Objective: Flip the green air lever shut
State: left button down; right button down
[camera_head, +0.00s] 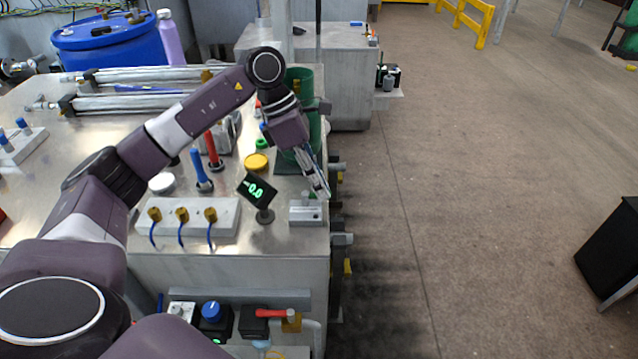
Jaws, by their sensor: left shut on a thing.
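My left gripper (322,190) reaches down over the right edge of the metal bench (285,240), above a small light-grey block (305,213). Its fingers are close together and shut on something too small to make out. I cannot pick out a green air lever for certain; the fingers and wrist may hide it. A tall green cylinder (301,85) stands behind the gripper. A red-handled lever (270,313) sits on the bench's front side, below the top. My right gripper is not in view.
A small display (257,190) reading 0.0 stands left of the gripper. A yellow button (256,162), blue and red handles (201,172) and a block with brass fittings (196,215) are nearby. Fittings stick out along the bench's right side. The floor (480,150) to the right is largely clear.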

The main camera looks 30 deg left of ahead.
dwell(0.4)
pick_arm(q)
jog(key=c, duration=2)
grip_release()
jog(key=shift+r, duration=0.1)
jog(key=v, duration=1.2)
